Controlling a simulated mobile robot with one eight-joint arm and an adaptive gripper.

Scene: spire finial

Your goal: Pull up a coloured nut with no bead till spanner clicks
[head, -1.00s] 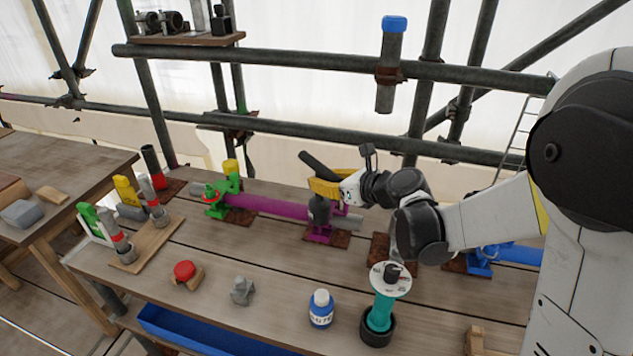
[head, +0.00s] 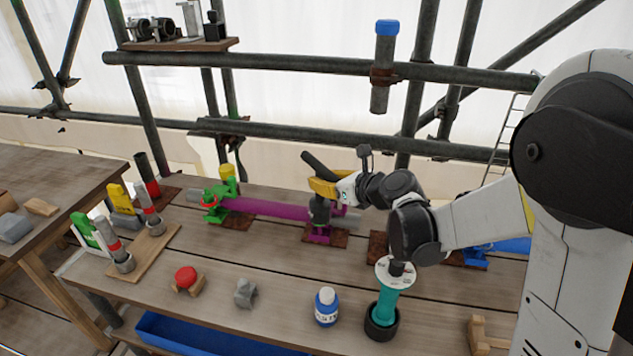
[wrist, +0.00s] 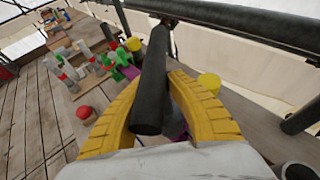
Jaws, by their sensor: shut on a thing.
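My gripper (head: 322,187) has yellow fingers, shut around a black spanner handle (head: 318,164). In the wrist view, the handle (wrist: 153,85) rises tilted between the two yellow fingers (wrist: 172,112). The spanner's lower dark part is at the purple clamp (head: 318,236), whose nut is mostly hidden by spanner and gripper. A green clamp (head: 214,204) with a red ring stands at the tube's left. A blue clamp (head: 476,257) is at the right, partly behind my arm. Beads are too small to make out.
Scaffold tubes (head: 330,64) cross behind the bench. A blue-capped bottle (head: 326,307), a teal tool (head: 385,305) in a black cup, a red knob (head: 186,277) and a grey block (head: 245,292) stand at the front. Bare planks lie between them.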

